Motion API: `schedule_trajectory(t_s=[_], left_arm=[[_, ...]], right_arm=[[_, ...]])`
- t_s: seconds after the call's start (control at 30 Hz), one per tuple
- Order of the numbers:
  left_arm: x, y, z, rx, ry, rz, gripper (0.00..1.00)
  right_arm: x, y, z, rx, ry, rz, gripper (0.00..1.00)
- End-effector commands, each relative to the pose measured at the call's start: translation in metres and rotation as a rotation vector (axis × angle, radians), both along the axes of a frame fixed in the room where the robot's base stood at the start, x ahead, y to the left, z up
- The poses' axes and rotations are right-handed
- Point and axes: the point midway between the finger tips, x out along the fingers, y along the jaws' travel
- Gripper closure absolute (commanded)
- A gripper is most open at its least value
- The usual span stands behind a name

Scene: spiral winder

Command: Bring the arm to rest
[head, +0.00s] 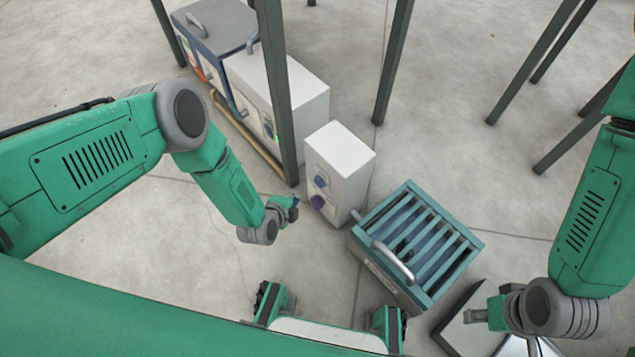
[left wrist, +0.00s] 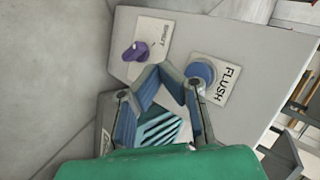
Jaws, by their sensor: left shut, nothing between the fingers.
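My left gripper (head: 290,207) hangs in the air at the left of a white control box (head: 345,152). In the left wrist view its blue-padded fingers (left wrist: 163,74) come together at the tips with nothing between them. They appear in front of the box's panel, between a purple knob (left wrist: 134,51) and a round blue button (left wrist: 202,72) beside a FLUSH label (left wrist: 228,84). Contact with the panel cannot be told. My right gripper (head: 476,316) is at the lower right, small and partly hidden by its wrist; its fingers cannot be made out.
A teal slatted box (head: 470,240) with a grey handle (head: 393,263) stands right of the control box. A larger white box (head: 310,88) and a blue-grey box (head: 215,28) stand behind. Dark posts (head: 393,62) rise nearby. Concrete floor (head: 200,225) is clear below my left forearm.

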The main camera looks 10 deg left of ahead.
Motion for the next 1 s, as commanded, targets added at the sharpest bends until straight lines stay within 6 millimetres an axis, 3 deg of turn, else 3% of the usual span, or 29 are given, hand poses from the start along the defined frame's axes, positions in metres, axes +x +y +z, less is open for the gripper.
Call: schedule_trajectory(t_s=[0.37,0.47,0.57,0.67,0.8,1.0], left_arm=[[-0.001,0.0,0.001,-0.005,0.004,0.003,1.0],[-0.009,-0.001,0.006,-0.052,0.051,0.034,1.0],[-0.031,0.001,0.018,-0.153,0.164,0.118,1.0],[-0.067,0.011,0.038,-0.271,0.329,0.275,1.0],[-0.124,0.041,0.075,-0.394,0.546,0.575,1.0],[-0.194,0.085,0.129,-0.471,0.714,0.994,1.0]], right_arm=[[0.0,0.0,0.0,0.0,0.0,0.0,0.6],[0.0,0.0,0.0,0.0,0.0,0.0,0.6],[0.0,0.0,0.0,0.0,0.0,0.0,0.6],[0.0,0.0,0.0,0.0,0.0,0.0,0.6],[0.0,0.0,0.0,0.0,0.0,0.0,0.6],[0.0,0.0,0.0,0.0,0.0,0.0,0.6]])
